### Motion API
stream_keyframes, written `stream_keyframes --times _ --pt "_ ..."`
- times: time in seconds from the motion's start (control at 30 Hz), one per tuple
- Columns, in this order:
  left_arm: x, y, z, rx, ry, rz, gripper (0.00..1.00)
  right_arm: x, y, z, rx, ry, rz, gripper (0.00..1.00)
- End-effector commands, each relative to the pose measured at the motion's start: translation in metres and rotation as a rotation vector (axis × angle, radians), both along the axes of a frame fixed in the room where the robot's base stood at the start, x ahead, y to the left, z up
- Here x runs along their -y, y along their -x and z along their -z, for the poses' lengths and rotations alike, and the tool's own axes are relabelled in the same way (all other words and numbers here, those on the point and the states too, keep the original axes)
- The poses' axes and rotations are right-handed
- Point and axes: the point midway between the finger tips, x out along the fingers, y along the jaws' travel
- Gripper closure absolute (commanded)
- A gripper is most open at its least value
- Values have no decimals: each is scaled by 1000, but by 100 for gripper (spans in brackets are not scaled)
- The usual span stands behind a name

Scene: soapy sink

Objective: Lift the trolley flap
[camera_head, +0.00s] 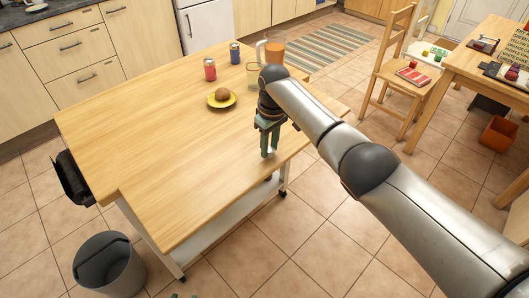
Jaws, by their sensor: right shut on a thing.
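The trolley (165,135) has a light wooden top and a white lower shelf. The flap (205,205) appears to be the front part of this wooden top, beyond a step in its left edge; its seam is hard to make out. My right gripper (268,153) points down at the right-hand edge of the top, its green fingers shut on what looks like the flap's edge. The fingers partly hide the contact. Small dark tips at the bottom edge of the view may be my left gripper (184,296); its jaws cannot be read.
A grey bin (108,265) stands at the front left.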

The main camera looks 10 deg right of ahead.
Motion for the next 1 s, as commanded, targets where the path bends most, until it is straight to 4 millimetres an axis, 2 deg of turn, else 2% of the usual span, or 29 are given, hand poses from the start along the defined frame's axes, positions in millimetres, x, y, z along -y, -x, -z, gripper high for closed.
stream_keyframes --times 0.4,0.93,0.97,1.0 --pt "0 0 7 1 0 0 50 8 -1 -11 -48 35 -2 100" --pt "0 0 7 1 0 0 50 9 -2 -14 -51 38 -2 100" --pt "0 0 7 1 0 0 50 9 -2 -15 -51 38 -2 65" --pt "0 0 7 1 0 0 50 9 -2 -15 -51 38 -2 60"
